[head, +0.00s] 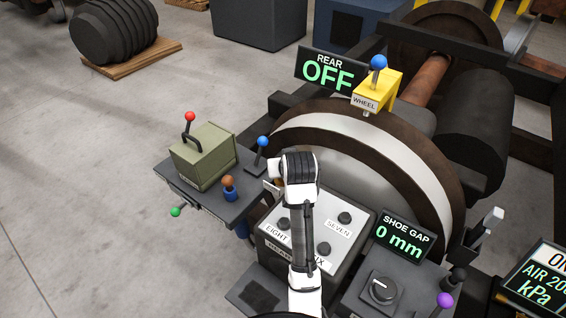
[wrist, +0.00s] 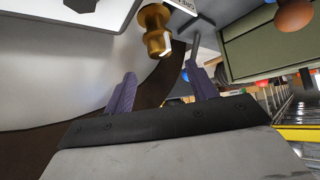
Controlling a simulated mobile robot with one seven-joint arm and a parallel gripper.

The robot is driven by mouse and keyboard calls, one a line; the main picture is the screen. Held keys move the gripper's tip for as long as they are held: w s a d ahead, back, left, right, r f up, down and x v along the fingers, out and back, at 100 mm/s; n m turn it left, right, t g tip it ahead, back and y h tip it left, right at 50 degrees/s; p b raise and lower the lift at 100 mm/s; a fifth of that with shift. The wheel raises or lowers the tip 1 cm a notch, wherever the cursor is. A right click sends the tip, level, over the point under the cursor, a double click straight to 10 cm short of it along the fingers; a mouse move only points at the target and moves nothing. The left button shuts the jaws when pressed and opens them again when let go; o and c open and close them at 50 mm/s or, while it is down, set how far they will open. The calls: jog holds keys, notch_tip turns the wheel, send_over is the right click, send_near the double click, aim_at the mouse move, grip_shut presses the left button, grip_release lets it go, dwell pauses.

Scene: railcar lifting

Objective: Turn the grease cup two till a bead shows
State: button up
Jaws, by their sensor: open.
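A brass fitting (wrist: 155,30), shaped like a small cup or knob, shows at the top of the wrist view, beyond my fingertips. No readable label shows on it, so I cannot tell whether it is grease cup two. I see no bead on it. My gripper (wrist: 163,78) is open, its two purple fingers apart with nothing between them, and apart from the brass fitting. In the head view my arm covers the area beside the wheel, and the brass fitting cannot be made out there.
A grey panel (head: 340,225) has black knobs labelled EIGHT, SEVEN and partly hidden SIX. Left of it a shelf carries an olive box (head: 203,155) and a brown knob (head: 228,181). The large wheel (head: 405,150) stands behind. Displays read REAR OFF (head: 330,72) and SHOE GAP 0 mm (head: 404,237).

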jog(key=p+x, duration=0.1)
jog(key=x, duration=0.7)
jog(key=shift+w, duration=0.2)
jog(key=c, duration=1)
jog(key=shift+a+p, duration=0.1)
jog(key=shift+p, duration=0.2)
